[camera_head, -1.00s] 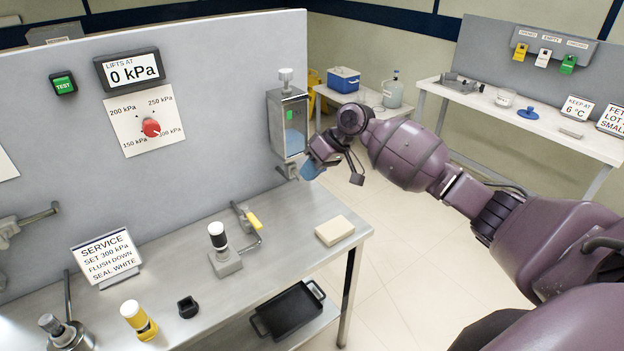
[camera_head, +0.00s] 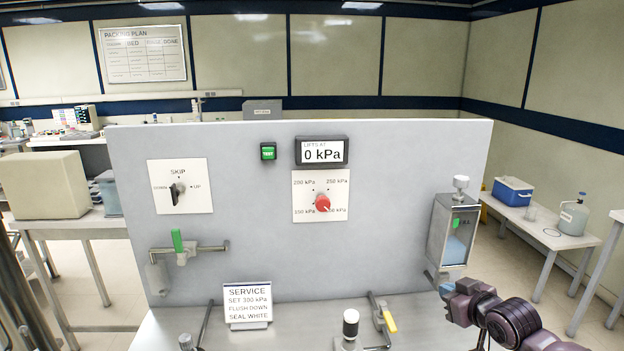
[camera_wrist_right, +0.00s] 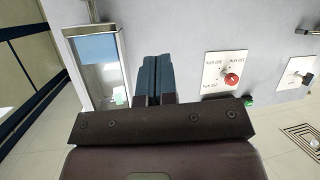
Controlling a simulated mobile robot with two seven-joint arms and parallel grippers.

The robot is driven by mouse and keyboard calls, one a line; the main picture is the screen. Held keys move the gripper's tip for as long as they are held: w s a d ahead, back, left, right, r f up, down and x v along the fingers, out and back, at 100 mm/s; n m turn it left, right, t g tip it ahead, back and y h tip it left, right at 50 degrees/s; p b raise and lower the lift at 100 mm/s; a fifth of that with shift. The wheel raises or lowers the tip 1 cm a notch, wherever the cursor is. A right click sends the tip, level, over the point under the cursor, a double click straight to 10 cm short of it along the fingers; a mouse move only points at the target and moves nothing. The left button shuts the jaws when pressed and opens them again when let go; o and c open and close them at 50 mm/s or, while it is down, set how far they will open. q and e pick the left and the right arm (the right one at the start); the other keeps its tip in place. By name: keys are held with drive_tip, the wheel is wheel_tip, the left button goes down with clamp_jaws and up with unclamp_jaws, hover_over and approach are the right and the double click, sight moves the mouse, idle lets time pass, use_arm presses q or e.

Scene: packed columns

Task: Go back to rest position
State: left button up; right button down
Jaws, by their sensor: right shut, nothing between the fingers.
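My right gripper (camera_head: 447,288) is at the lower right of the head view, just below the clear SEAL dispenser (camera_head: 455,235) with blue contents. I cannot tell if it touches the dispenser. In the right wrist view its blue fingers (camera_wrist_right: 155,78) are together with nothing between them. In that view the dispenser (camera_wrist_right: 97,62) is left of the fingers, and the red pressure knob (camera_wrist_right: 231,80) is to their right. My left gripper is not in view.
A grey upright panel (camera_head: 270,225) stands behind the steel bench (camera_head: 290,335). It carries a 0 kPa display (camera_head: 322,151), a SKIP switch (camera_head: 177,190) and a green-handled valve (camera_head: 180,247). A yellow-handled valve (camera_head: 387,318) is near my right gripper. Floor (camera_head: 510,265) shows to the right.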

drive_tip(key=s+a+f+m+h+b, duration=0.1)
drive_tip(key=s+f+m+h, duration=0.1)
drive_tip(key=s+f, duration=1)
drive_tip(key=s+a+f+m+g+h+b, duration=0.1)
drive_tip(key=s+f+h, duration=0.1)
drive_tip(key=s+f, duration=1)
drive_tip(key=s, duration=0.8)
drive_tip(key=shift+a+m, duration=0.2)
drive_tip(key=shift+m, duration=0.2)
